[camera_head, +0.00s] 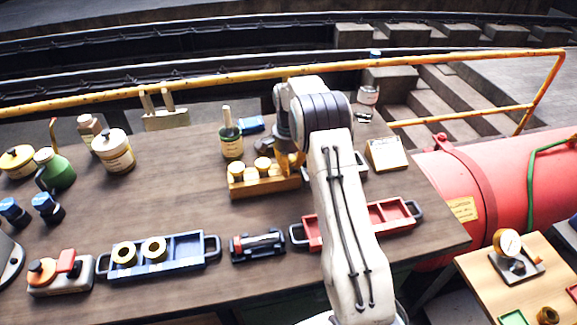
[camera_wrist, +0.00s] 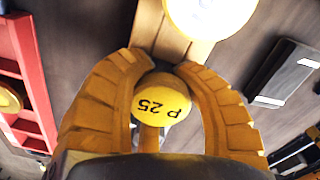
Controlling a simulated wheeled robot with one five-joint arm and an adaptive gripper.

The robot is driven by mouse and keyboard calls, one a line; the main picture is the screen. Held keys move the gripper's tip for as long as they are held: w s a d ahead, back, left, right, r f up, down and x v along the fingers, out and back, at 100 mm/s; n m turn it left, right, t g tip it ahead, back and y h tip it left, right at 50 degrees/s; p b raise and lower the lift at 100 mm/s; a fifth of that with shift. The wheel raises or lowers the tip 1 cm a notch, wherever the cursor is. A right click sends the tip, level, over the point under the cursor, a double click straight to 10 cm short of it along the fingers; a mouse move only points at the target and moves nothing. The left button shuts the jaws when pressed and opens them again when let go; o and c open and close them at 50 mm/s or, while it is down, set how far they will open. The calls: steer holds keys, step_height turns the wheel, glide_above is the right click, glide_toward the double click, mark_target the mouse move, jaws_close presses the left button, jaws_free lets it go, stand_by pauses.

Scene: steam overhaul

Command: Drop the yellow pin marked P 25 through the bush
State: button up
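The yellow pin marked P 25 (camera_wrist: 162,100) is between the fingers of my gripper (camera_wrist: 165,68) in the wrist view. The fingertips close in on both sides beneath its round head. My gripper (camera_head: 290,165) is at the right end of the wooden pin rack (camera_head: 283,186) in the head view, partly hidden by my arm. I cannot tell whether the pin is still seated. Brass ring-shaped bushes (camera_head: 124,253) lie in the blue tray (camera_head: 187,248); I cannot tell which bush is meant.
A red tray (camera_head: 397,210) and a black fixture with a bar (camera_head: 258,246) are on the near side of the bench. A green pot with a brush (camera_head: 231,145) stands behind the rack. A gauge (camera_head: 507,242) stands on a side table at right. The left-centre bench is clear.

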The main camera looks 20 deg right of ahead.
steer(key=o, duration=0.6)
step_height(320, 180, up, 12)
steer(key=shift+r, duration=0.15)
steer(key=s+a+r+n+t, duration=0.1)
steer(key=s+a+r+n, duration=0.25)
steer(key=s+r, duration=0.35)
steer(key=s+a+r+n+t, duration=0.1)
steer(key=s+a+r+n, duration=0.3)
steer(key=s, duration=0.4)
steer(key=s+a+f+n+t, duration=0.1)
steer(key=s+a+f+n, duration=0.1)
steer(key=s, duration=0.7)
steer(key=s+a+f+n+t, duration=0.1)
steer(key=s+n, duration=0.3)
steer(key=s, duration=0.6)
steer(key=shift+a+f+t, duration=0.3)
steer(key=shift+a+f, duration=0.3)
steer(key=shift+f, duration=0.1)
